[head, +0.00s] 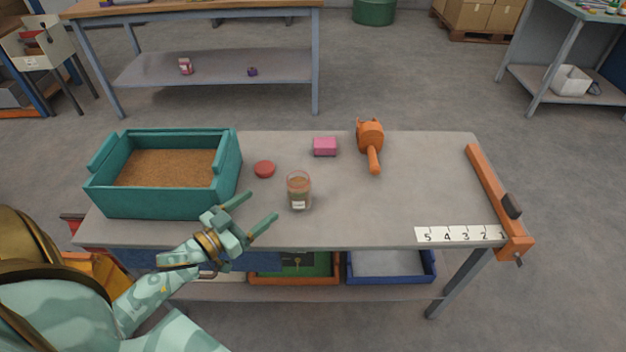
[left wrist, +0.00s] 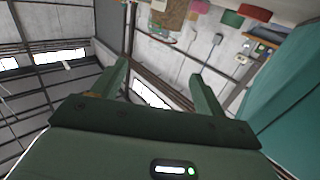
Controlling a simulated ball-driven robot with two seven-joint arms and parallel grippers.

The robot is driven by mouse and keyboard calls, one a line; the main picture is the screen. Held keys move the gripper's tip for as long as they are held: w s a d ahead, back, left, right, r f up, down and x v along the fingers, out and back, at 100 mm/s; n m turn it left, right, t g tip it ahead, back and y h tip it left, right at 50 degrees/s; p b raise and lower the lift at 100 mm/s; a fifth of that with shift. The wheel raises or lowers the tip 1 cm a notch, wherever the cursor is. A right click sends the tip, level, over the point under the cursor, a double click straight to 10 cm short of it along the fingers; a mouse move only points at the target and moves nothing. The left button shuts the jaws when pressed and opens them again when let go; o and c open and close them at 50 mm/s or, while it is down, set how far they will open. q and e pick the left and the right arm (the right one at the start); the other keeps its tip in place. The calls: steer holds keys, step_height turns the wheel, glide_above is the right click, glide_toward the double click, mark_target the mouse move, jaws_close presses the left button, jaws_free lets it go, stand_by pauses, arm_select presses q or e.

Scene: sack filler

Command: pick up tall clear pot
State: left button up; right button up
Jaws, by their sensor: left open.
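The tall clear pot (head: 298,192) stands upright on the grey table, right of the teal box. It is see-through with brownish contents and a small white label low on its front. My left gripper (head: 262,210) is open and empty, at the table's front edge, left of the pot and apart from it. In the left wrist view my two green fingers (left wrist: 158,85) are spread with nothing between them, and the pot does not show there. My right gripper is not in view.
A teal box (head: 228,172) of brown grain stands at the left. A red lid (head: 264,169), a pink block (head: 325,147) and an orange scoop-like tool (head: 371,145) lie behind the pot. An orange bar (head: 487,190) and number strip (head: 455,234) are at the right. The table's right middle is clear.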

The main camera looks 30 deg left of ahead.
arm_select(q)
steer(key=b, duration=0.1)
glide_toward(305, 171)
steer(key=b+x, duration=0.1)
steer(key=x, duration=0.3)
steer(key=shift+f, duration=0.1)
steer(key=shift+w+d, duration=0.1)
steer(key=shift+w, duration=0.45)
steer(key=b+x, duration=0.1)
steer(key=x, duration=0.3)
steer(key=shift+w+b, duration=0.3)
steer(key=shift+b, duration=0.05)
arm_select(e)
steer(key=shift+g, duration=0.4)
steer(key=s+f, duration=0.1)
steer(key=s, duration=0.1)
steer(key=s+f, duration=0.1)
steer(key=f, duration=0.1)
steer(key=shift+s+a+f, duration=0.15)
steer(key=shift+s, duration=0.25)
